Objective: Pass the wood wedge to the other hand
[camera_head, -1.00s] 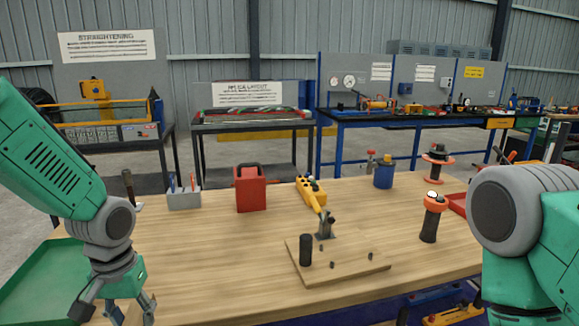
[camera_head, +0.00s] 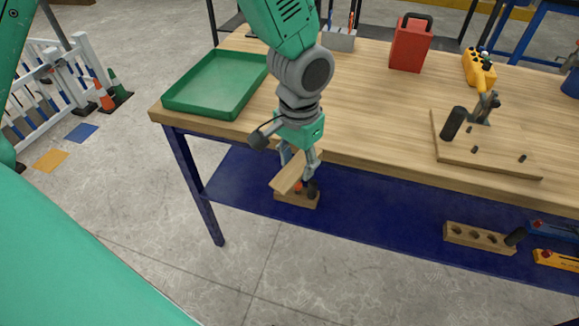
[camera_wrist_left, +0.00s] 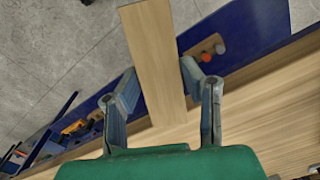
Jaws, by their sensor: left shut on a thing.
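The wood wedge (camera_head: 288,177) is a light brown, flat-sided piece. It is in my left gripper (camera_head: 298,158), in front of the workbench's near edge and in the air in front of the blue lower shelf. In the left wrist view the wedge (camera_wrist_left: 153,55) stands between the two fingers of the left gripper (camera_wrist_left: 158,88), which are shut on its sides. Its far end sticks out past the fingertips. My right gripper is in neither current view.
The workbench (camera_head: 370,110) carries a green tray (camera_head: 215,85), a red can (camera_head: 410,45) and a wooden board (camera_head: 490,155) with pegs. On the blue lower shelf (camera_head: 370,215) lie small wooden blocks with holes, one (camera_head: 297,199) just behind the wedge. Bare floor lies in front.

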